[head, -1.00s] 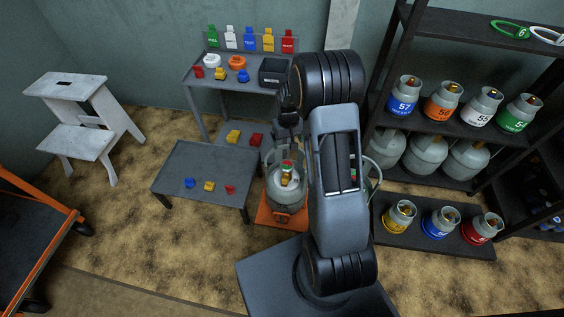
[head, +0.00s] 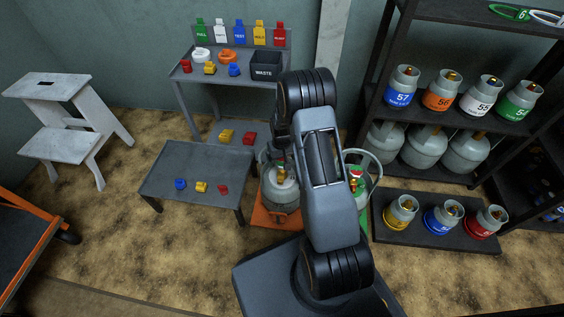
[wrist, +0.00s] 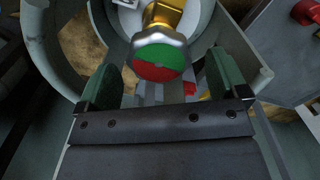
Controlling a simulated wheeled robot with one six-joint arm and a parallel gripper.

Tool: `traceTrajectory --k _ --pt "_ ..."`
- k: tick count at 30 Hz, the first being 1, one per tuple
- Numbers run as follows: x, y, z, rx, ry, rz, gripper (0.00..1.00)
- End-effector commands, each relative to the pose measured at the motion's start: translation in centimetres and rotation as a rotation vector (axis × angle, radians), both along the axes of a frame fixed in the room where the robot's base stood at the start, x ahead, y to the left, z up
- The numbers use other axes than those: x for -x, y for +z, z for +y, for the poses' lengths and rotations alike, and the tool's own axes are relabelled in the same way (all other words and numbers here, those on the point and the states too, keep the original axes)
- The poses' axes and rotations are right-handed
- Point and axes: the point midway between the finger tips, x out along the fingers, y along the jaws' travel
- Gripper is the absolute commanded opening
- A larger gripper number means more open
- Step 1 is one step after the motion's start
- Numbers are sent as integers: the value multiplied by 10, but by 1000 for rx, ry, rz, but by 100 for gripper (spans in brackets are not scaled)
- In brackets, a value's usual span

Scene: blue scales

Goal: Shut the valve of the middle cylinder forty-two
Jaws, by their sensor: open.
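A grey gas cylinder (head: 283,190) stands on an orange scale (head: 274,220), partly hidden by my arm. Its number cannot be read. Its brass valve (head: 281,174) shows below my gripper (head: 284,128). In the wrist view the brass valve (wrist: 165,14) ends in a silver knob with a half green, half red face (wrist: 158,62). The green half is up, the red half down. My gripper (wrist: 161,72) is open, one finger on each side of the knob, with gaps visible at both sides. The cylinder's grey collar (wrist: 45,60) curves around the fingers.
Another cylinder (head: 360,186) with a green lower part stands right of my arm, partly hidden. A low table (head: 215,165) with small coloured pieces is at left. A shelf rack (head: 440,127) with several cylinders is at right. A white step stool (head: 65,130) stands far left.

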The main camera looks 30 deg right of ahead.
Motion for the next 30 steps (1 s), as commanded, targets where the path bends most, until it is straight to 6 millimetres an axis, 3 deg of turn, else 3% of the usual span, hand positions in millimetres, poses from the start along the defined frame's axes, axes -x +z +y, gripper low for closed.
traceTrajectory --k 14,30 --pt "0 -8 -1 0 -1 -1 91" --pt "0 -8 -1 0 -1 -1 43"
